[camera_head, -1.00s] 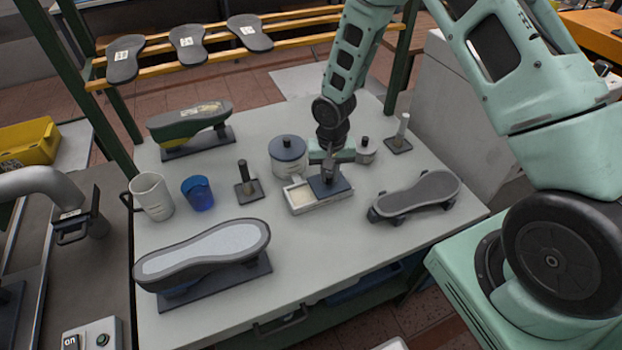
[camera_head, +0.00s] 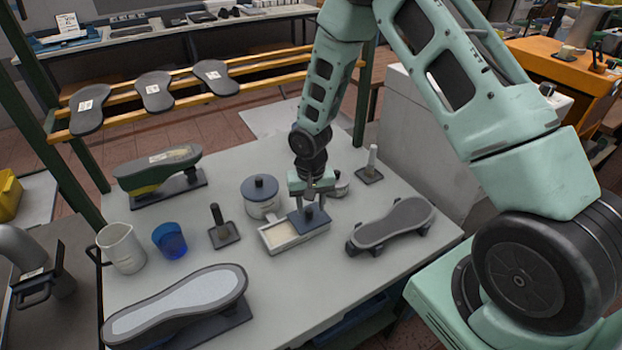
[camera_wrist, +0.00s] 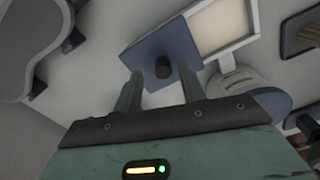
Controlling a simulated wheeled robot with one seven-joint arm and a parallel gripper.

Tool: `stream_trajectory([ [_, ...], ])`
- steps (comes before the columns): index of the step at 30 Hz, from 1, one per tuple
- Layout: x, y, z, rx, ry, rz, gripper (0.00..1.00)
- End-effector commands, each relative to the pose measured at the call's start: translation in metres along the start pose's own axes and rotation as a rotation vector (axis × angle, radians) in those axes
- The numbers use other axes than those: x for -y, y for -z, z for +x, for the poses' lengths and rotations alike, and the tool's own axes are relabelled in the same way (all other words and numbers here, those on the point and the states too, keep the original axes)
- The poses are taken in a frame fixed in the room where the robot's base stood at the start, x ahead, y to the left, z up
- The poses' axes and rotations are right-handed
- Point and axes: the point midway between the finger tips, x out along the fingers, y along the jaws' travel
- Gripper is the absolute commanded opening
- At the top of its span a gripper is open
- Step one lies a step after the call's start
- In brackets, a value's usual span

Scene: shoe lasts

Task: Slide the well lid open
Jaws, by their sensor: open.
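The well is a white rectangular tray (camera_head: 270,248) on the table, with pale cream contents showing in its left part. Its blue lid (camera_head: 320,222) covers the right part and has a dark knob (camera_head: 309,211) on top. My gripper (camera_head: 313,198) is open just above the lid, pointing down. In the wrist view, the lid (camera_wrist: 178,47) is beside the uncovered pale opening, and the knob (camera_wrist: 163,67) shows between the two fingertips of my gripper (camera_wrist: 160,72). The fingers look apart from the knob.
A blue-lidded pot (camera_head: 261,198) stands close behind the well. A grey shoe last (camera_head: 395,222) lies to the right. A dark upright peg (camera_head: 220,228), blue cup (camera_head: 170,241) and white jug (camera_head: 122,250) stand left.

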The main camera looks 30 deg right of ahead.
Motion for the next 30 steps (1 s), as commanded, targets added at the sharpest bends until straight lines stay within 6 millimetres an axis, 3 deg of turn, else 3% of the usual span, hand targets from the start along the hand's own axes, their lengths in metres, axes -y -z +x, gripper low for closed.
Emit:
stream_trajectory([
  [18, -0.001, 0.001, -0.128, -0.007, 0.001, 0.002, 0.41],
  [24, -0.001, 0.001, -0.155, -0.004, 0.0, 0.001, 0.41],
  [30, -0.001, 0.0, -0.164, -0.002, 0.0, 0.001, 0.41],
])
